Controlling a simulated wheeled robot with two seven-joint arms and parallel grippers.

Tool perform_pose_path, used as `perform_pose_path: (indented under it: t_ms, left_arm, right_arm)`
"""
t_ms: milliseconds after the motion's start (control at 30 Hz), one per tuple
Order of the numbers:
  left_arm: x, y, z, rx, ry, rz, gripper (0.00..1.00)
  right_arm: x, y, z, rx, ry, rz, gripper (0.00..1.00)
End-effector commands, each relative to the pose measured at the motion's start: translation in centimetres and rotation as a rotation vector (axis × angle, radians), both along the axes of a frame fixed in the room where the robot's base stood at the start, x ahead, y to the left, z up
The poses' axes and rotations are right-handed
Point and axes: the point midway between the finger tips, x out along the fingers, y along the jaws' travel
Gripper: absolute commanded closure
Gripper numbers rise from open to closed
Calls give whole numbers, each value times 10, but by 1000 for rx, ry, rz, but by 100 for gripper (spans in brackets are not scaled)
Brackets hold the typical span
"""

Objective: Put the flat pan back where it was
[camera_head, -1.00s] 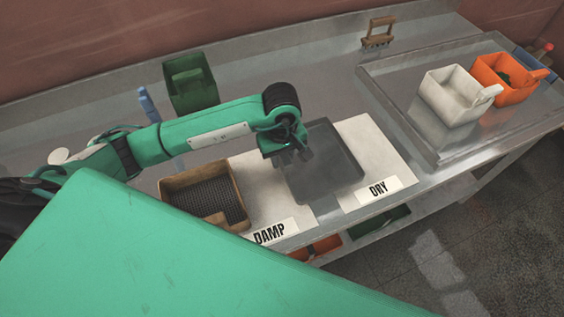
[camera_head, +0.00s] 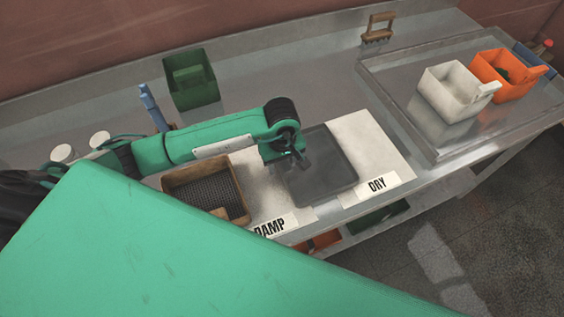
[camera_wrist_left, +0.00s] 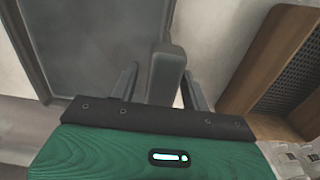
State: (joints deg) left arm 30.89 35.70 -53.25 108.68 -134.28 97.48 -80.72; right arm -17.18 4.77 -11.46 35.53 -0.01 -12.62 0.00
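The flat pan (camera_head: 325,170) is dark grey and shallow, and looks flat on the white mats (camera_head: 372,150) between the "DAMP" and "DRY" labels. Its body fills the upper left of the left wrist view (camera_wrist_left: 95,40). My left gripper (camera_head: 299,160) is at the pan's left side. In the left wrist view the two fingers (camera_wrist_left: 160,85) stand either side of the pan's grey handle (camera_wrist_left: 167,72), with a visible gap on the left. The right finger's contact is unclear. My right gripper is not in view.
A wooden box with a dark mesh (camera_head: 215,193) is just left of the pan. A green bin (camera_head: 190,80) stands behind. A large metal tray (camera_head: 420,140) with white (camera_head: 450,95) and orange (camera_head: 500,75) bins is at the right. The bench's front edge is close.

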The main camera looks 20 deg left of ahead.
Motion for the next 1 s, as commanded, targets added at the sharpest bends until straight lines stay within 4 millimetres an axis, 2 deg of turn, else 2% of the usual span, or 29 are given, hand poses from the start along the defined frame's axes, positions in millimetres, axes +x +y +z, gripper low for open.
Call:
perform_pose_path:
  t_ms: [333,367,467,800,1000]
  left_arm:
    - [0,0,5,0,0,0,53]
    - [1,0,6,-1,-2,-1,53]
    - [1,0,19,-1,-5,-2,53]
    - [1,0,83,-1,-6,0,53]
    - [0,0,110,0,-3,0,53]
  right_arm:
    - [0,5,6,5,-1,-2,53]
    - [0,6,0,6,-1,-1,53]
    - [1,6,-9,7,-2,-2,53]
    - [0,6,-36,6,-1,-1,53]
    - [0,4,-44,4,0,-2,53]
